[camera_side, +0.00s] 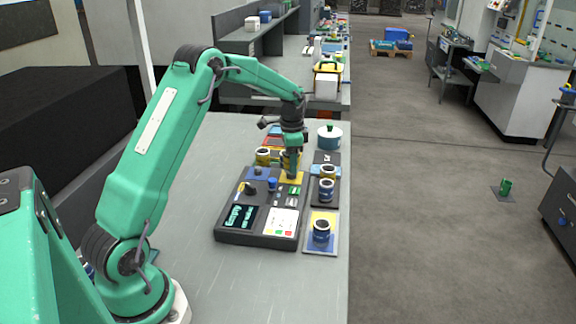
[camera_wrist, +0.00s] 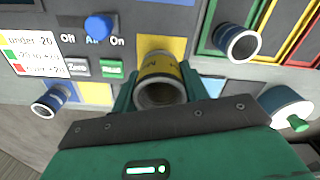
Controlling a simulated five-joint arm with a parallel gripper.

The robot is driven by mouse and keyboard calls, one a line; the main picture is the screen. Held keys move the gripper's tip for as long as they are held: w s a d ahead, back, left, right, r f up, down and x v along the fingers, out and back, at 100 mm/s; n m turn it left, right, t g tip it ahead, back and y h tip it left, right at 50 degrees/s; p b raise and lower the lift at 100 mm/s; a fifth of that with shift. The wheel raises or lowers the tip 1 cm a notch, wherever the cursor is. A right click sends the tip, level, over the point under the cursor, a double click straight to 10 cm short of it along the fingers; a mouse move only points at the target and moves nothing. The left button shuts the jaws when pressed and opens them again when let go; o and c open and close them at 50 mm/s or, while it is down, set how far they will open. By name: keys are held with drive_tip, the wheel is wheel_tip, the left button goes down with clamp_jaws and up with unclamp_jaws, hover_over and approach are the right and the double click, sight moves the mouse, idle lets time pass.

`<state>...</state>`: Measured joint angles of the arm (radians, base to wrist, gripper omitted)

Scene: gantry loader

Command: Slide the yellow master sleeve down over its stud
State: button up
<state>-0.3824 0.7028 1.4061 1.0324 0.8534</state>
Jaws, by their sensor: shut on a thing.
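In the wrist view, the yellow master sleeve (camera_wrist: 160,78) is a short yellow tube with dark lettering and a grey, open near end. It is between the fingers of my gripper (camera_wrist: 157,94), which is shut on it. A yellow square (camera_wrist: 150,46) on the console shows just beyond the sleeve. In the side view, my gripper (camera_side: 291,172) points down at the yellow square (camera_side: 297,178) at the console's right edge. The arm and fingers hide much of that spot. No stud shows clearly there, and I cannot tell whether the sleeve is around one.
The dark console (camera_side: 236,237) has knobs, a display and a white card (camera_side: 280,221). A teal-and-white pot (camera_side: 329,137) stands behind. The bench (camera_side: 180,215) is clear left of the console.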

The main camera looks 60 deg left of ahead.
drive_tip(key=shift+f, duration=0.95)
drive_tip(key=shift+f, duration=0.25)
idle(0.7)
drive_tip(key=o, duration=1.6)
drive_tip(key=shift+c, duration=0.2)
drive_tip(key=shift+r, duration=0.15)
wheel_tip(320, 180, up, 9)
idle(0.6)
idle(0.5)
